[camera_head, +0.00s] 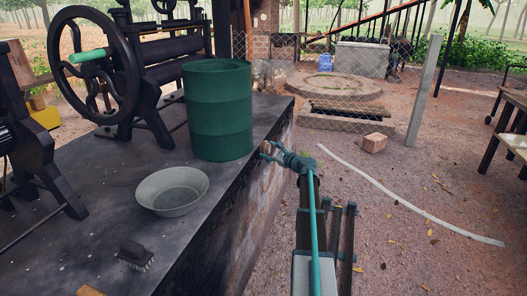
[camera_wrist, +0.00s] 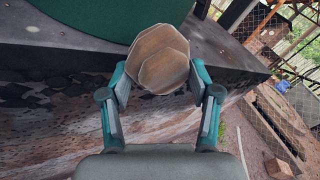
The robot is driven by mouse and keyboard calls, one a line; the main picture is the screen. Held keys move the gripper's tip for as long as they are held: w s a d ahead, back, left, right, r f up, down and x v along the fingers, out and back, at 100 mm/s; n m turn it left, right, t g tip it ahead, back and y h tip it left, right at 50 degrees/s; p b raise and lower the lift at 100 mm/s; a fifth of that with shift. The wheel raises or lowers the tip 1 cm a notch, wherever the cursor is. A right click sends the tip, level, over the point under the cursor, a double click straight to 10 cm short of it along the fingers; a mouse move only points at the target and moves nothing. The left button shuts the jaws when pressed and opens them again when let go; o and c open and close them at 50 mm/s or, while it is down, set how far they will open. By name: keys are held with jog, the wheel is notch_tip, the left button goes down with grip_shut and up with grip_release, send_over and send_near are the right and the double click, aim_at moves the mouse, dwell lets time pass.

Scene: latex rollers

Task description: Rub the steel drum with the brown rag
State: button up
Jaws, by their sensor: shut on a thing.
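The steel drum (camera_head: 218,110) is green and ribbed and stands upright on the dark bench top. Its lower part shows as a dark green shape at the top of the wrist view (camera_wrist: 105,8). My gripper (camera_head: 268,151) is just right of the drum, near the bench's edge. In the wrist view my gripper (camera_wrist: 161,80) is shut on the brown rag (camera_wrist: 160,57), a folded tan-brown piece between the two fingers. The rag lies close to the drum's lower side in that view; I cannot tell whether they touch. The rag is hardly visible in the head view.
The bench (camera_head: 95,190) also bears a grey metal bowl (camera_head: 172,191), a dark brush (camera_head: 135,254) and black roller machines (camera_head: 160,60) with a large handwheel. A brick (camera_head: 373,143) and a pale hose (camera_head: 400,200) lie on the open ground at right.

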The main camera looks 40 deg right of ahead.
jog(key=shift+s+d+r, duration=0.1)
jog(key=shift+s+d, duration=0.2)
jog(key=shift+s, duration=0.1)
jog(key=shift+s, duration=0.1)
jog(key=shift+s+d, duration=0.85)
jog(key=shift+s, duration=0.3)
